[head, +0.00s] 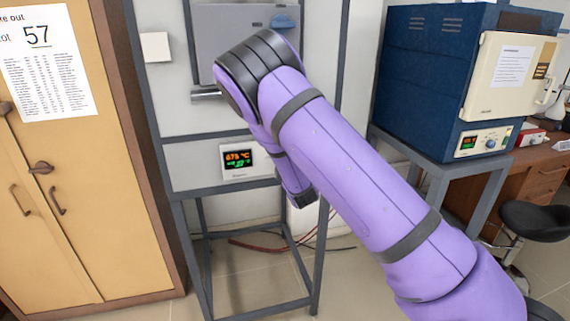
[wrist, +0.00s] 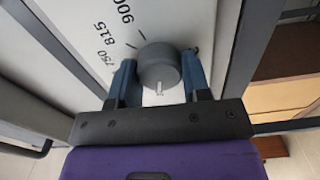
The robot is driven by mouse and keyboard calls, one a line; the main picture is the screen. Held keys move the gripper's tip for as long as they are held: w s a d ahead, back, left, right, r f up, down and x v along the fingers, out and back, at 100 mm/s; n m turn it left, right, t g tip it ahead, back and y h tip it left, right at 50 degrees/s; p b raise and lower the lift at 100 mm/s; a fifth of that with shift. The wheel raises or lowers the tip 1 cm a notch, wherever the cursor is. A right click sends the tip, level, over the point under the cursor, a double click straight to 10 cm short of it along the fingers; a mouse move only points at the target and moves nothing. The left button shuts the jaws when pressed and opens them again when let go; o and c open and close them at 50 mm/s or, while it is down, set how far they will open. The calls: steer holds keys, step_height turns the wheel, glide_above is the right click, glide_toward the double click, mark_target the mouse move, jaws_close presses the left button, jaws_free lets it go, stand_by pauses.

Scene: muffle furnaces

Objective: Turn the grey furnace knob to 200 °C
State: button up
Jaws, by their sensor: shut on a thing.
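The grey furnace (head: 180,95) stands on a dark metal frame in the head view, left of centre. Its display (head: 238,159) shows orange digits that look like 675 °C, with smaller green digits below. In the wrist view the round grey knob (wrist: 162,72) sits on a pale panel, with dial marks 750, 815 and 900 beside it. My gripper (wrist: 159,60) has its two blue fingers on either side of the knob and is shut on it. A small light mark shows on the knob's near edge. In the head view my purple arm hides the knob and gripper.
A blue furnace (head: 425,85) with a cream door stands on a bench at the right. A wooden cabinet (head: 80,200) is at the left. A black stool (head: 530,218) is at the far right. Red cables (head: 260,245) lie on the floor behind the frame.

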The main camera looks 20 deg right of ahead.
steer(key=shift+f, duration=0.1)
steer(key=o, duration=0.9)
steer(key=shift+s, duration=0.1)
steer(key=s, duration=1)
steer(key=shift+s, duration=0.35)
